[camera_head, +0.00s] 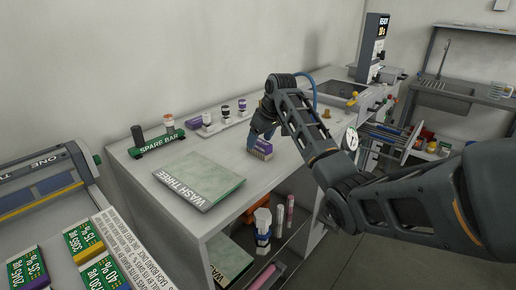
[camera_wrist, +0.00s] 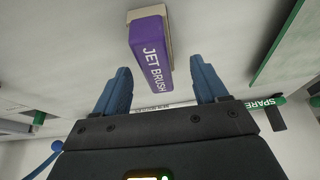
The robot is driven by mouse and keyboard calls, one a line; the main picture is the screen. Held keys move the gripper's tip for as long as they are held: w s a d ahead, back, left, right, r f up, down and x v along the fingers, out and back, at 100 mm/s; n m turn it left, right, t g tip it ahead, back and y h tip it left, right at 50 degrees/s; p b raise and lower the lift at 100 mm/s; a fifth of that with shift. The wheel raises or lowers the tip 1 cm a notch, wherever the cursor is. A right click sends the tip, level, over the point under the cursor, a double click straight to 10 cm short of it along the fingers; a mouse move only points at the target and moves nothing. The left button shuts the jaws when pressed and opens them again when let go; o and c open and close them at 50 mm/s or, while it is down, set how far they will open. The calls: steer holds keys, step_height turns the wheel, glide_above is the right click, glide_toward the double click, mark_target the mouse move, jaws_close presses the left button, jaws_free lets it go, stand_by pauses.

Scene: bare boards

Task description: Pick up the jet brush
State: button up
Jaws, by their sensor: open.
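The jet brush (camera_wrist: 151,50) is a purple block with white "JET BRUSH" lettering and a pale bristle side. In the wrist view it lies just ahead of and between the two blue fingers of my gripper (camera_wrist: 161,88), with a gap visible on each side. In the head view the brush (camera_head: 261,149) rests on the grey bench top, with my gripper (camera_head: 261,134) right at it and partly covering it. My gripper is open and holds nothing. Whether a finger touches the brush cannot be told.
The green "WASH THREE" board (camera_head: 199,181) lies left of the brush. Behind it stand a green "SPARE BAR" rack (camera_head: 160,143) and a white tray (camera_head: 222,124) with several small bottles. A sink (camera_head: 343,91) is farther right. Bare bench top surrounds the brush.

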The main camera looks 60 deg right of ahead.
mark_target(260, 141)
steer(key=shift+x, duration=1.95)
steer(key=shift+s+d+f, duration=0.1)
steer(key=shift+d, duration=0.05)
steer(key=c, duration=1.2)
steer(key=shift+o, duration=0.2)
steer(key=r, duration=0.4)
steer(key=shift+s+d+r+b, duration=0.3)
steer(key=shift+s+r+b, duration=0.05)
steer(key=shift+r, duration=0.05)
steer(key=s+d+r+b, duration=0.1)
steer(key=s+d+r, duration=0.4)
steer(key=s, duration=0.4)
steer(key=shift+d+r+b, duration=0.3)
steer(key=shift+d+r, duration=0.05)
steer(key=shift+r, duration=0.4)
